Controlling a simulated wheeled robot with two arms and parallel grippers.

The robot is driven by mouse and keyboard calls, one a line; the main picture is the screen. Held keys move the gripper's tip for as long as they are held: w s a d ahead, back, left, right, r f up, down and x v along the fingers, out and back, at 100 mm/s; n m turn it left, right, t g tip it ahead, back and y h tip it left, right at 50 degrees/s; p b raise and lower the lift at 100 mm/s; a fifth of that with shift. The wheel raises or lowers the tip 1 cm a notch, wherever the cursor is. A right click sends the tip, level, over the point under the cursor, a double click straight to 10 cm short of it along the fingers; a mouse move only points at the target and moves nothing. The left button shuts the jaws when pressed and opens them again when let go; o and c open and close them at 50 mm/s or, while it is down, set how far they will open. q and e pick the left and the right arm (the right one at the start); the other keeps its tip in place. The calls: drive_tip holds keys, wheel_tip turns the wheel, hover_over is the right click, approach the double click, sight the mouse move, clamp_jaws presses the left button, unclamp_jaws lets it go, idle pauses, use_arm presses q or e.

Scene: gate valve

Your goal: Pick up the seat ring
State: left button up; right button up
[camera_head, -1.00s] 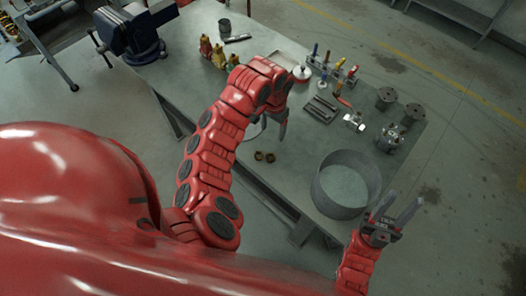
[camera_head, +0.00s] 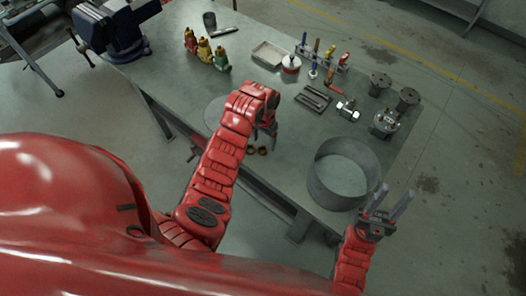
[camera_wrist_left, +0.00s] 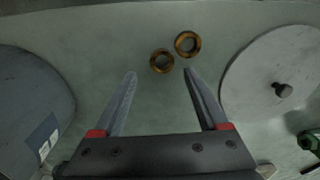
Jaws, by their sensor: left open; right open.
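Two small brass rings lie flat on the bench near its front edge, side by side; in the head view they are the left ring (camera_head: 250,150) and the right ring (camera_head: 263,151). In the left wrist view the nearer ring (camera_wrist_left: 162,68) shows just beyond and between my fingertips, and the farther ring (camera_wrist_left: 188,44) is up and to the right. I cannot tell which is the seat ring. My left gripper (camera_head: 264,134) is open and empty, pointing down by the rings; its fingers also show in the left wrist view (camera_wrist_left: 160,73). My right gripper (camera_head: 386,201) is open and empty by the bench's right front.
A large grey cylinder (camera_head: 325,185) stands right of the rings. A round grey disc with a knob (camera_wrist_left: 283,80) lies on the other side.

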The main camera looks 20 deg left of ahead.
sight(264, 151)
use_arm(q)
drive_tip(key=shift+f+p, duration=0.3)
drive_tip(key=shift+p, duration=0.05)
wheel_tip(264, 151, down, 3)
drive_tip(key=shift+w+a+r+p, duration=0.1)
drive_tip(key=shift+r+p, duration=0.05)
drive_tip(key=shift+p, duration=0.6)
drive_tip(key=shift+f, duration=0.7)
clamp_jaws()
